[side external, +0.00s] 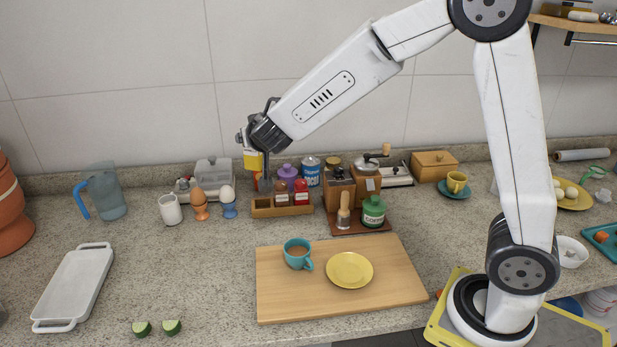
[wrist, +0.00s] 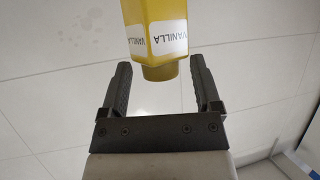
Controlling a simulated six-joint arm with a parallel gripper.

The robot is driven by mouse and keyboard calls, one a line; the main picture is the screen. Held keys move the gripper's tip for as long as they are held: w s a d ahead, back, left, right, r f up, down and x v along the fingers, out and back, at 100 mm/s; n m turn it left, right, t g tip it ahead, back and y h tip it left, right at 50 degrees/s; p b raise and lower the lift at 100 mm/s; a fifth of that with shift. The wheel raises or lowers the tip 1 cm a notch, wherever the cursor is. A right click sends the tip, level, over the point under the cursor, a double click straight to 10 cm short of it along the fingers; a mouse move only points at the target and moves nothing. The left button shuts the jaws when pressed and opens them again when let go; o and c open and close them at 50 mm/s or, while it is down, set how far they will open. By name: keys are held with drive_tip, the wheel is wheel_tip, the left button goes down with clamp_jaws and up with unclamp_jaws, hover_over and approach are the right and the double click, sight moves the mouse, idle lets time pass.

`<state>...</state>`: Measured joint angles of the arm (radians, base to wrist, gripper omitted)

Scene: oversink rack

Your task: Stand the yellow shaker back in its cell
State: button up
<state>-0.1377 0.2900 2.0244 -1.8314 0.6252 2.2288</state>
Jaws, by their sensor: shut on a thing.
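The yellow shaker (side external: 253,161) carries a white label that reads VANILLA. My gripper (side external: 262,168) is shut on it and holds it in the air above the left end of the wooden rack (side external: 282,211). The rack's left cell looks empty. The rack is out of the wrist view.
A purple-lidded jar (side external: 287,174) and a blue can (side external: 309,171) stand behind the rack. A blue egg cup with a white egg (side external: 228,198) stands to its left. The wooden grinder (side external: 341,186) is to its right. Bare counter lies in front of the rack.

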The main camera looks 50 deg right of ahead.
drive_tip(key=w+d+m+g+h, duration=0.1)
drive_tip(key=w, duration=0.1)
drive_tip(key=w+d+m+g+h, duration=0.1)
drive_tip(key=w+d+m, duration=0.1)
drive_tip(key=w+d+m+g+h, duration=0.1)
drive_tip(key=w+h, duration=0.1)
drive_tip(key=shift+w+d+r+m+g, duration=0.2)
drive_tip(key=shift+m+g, duration=0.2)
clamp_jaws()
wheel_tip(320, 180, down, 10)
drive_tip(key=d+m+g+h, duration=0.1)
drive_tip(key=m+g+h, duration=0.1)
drive_tip(key=m+g, duration=0.6)
drive_tip(key=shift+w+d+r+m+g, duration=0.2)
drive_tip(key=shift+w+m+g, duration=0.1)
drive_tip(key=shift+w+g, duration=0.2)
drive_tip(key=shift+s+a+r+n+t, duration=0.15)
drive_tip(key=shift+r+n+t, duration=0.2)
drive_tip(key=shift+r, duration=0.6)
drive_tip(key=shift+w+a+r+n+t, duration=0.15)
drive_tip(key=shift+r+n+t, duration=0.2)
drive_tip(key=shift+r, duration=0.65)
drive_tip(key=shift+s+a+r+n+t, duration=0.2)
drive_tip(key=shift+r+t, duration=0.2)
drive_tip(key=shift+r, duration=0.55)
drive_tip(key=shift+n+t, duration=0.3)
drive_tip(key=shift+t, duration=0.1)
